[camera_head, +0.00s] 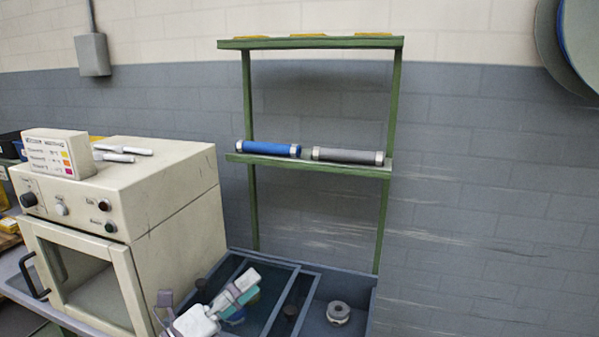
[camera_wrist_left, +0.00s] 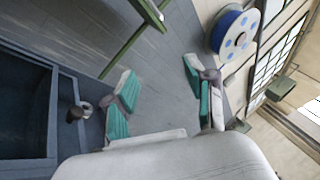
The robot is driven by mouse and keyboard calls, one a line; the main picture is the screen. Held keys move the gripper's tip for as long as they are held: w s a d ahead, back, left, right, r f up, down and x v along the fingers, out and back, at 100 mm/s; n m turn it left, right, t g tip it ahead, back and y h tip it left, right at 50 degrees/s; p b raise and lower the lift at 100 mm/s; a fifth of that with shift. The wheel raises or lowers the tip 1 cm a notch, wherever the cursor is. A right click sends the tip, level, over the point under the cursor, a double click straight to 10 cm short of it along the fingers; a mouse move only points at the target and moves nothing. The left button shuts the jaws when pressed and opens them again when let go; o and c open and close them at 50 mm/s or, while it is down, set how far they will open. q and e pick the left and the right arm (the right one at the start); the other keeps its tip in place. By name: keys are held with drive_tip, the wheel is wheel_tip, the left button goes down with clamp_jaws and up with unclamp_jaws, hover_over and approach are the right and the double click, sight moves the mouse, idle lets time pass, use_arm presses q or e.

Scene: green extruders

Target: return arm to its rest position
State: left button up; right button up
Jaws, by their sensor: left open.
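My left gripper (camera_head: 208,287) is at the lower middle of the head view, in front of the blue-grey bin and right of the cream oven. Its fingers with teal pads are apart and empty. In the left wrist view the open gripper (camera_wrist_left: 158,92) has nothing between its pads. My right gripper is in neither view.
A cream oven (camera_head: 185,200) stands at left, bearing a small box (camera_head: 55,155). A green rack (camera_head: 384,220) holds a blue roll (camera_head: 268,149) and a grey roll (camera_head: 348,156). A blue-grey bin (camera_head: 362,300) below contains a grey ring-shaped part (camera_head: 338,312).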

use_arm(q)
drive_tip(key=s+a+f+n+y, duration=0.3)
drive_tip(key=a+f+n+y, duration=0.4)
drive_tip(key=n, duration=0.5)
drive_tip(key=s+a+f+n+y, duration=0.35)
drive_tip(key=f+n+y, duration=0.5)
drive_tip(key=n, duration=0.35)
drive_tip(key=s+f+n+g, duration=0.3)
drive_tip(key=s+f+g, duration=0.35)
drive_tip(key=s, duration=0.35)
drive_tip(key=s+f+n+g, duration=0.45)
drive_tip(key=s+f, duration=0.35)
drive_tip(key=s, duration=0.3)
wheel_tip(320, 180, down, 26)
drive_tip(key=s+m+g, duration=0.1)
drive_tip(key=s+g, duration=0.1)
drive_tip(key=s+a+f, duration=0.3)
drive_tip(key=s+f, duration=1.2)
drive_tip(key=s, duration=0.1)
drive_tip(key=shift+a+f+g, duration=0.3)
drive_tip(key=shift+a+g, duration=0.1)
